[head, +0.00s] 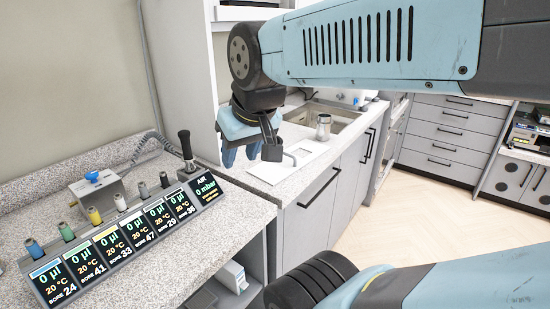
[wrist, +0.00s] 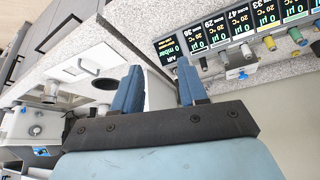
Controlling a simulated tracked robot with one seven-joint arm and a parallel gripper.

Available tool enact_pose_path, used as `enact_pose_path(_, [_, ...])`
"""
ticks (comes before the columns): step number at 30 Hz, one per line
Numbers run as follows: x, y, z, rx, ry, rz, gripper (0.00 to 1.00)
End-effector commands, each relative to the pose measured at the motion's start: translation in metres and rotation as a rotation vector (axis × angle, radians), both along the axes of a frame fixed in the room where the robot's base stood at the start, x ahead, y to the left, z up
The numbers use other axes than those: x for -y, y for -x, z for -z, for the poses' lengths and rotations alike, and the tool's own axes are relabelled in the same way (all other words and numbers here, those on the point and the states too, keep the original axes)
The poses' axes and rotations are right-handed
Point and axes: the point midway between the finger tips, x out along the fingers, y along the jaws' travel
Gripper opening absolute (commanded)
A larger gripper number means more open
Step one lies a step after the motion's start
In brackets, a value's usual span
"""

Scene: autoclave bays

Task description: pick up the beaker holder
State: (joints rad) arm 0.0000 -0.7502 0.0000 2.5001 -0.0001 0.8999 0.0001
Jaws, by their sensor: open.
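In the wrist view my gripper (wrist: 160,75) is open with nothing between the fingers. The holder's lower part is hard to make out.
A metal cup (head: 323,127) stands behind the mat near the sink (head: 345,112). A row of displays (head: 115,242) with coloured knobs and a dark upright handle (head: 186,146) lines the left bench. A tall pale panel (head: 186,75) rises behind my gripper.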

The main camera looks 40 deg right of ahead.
Motion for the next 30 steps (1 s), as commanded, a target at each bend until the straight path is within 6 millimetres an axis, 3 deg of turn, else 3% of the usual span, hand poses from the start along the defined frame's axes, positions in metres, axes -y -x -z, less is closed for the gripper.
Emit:
enact_pose_path(4, [0.009,-0.011,-0.001,0.017,0.022,0.024,0.42])
enact_pose_path(8, [0.038,-0.042,-0.001,0.071,0.096,0.091,0.42])
enact_pose_path(18, [0.165,-0.142,0.0,0.281,0.36,0.184,0.42])
enact_pose_path(24, [0.231,-0.181,0.018,0.378,0.431,0.131,0.42])
enact_pose_path(30, [0.282,-0.202,0.051,0.459,0.413,0.032,0.42])
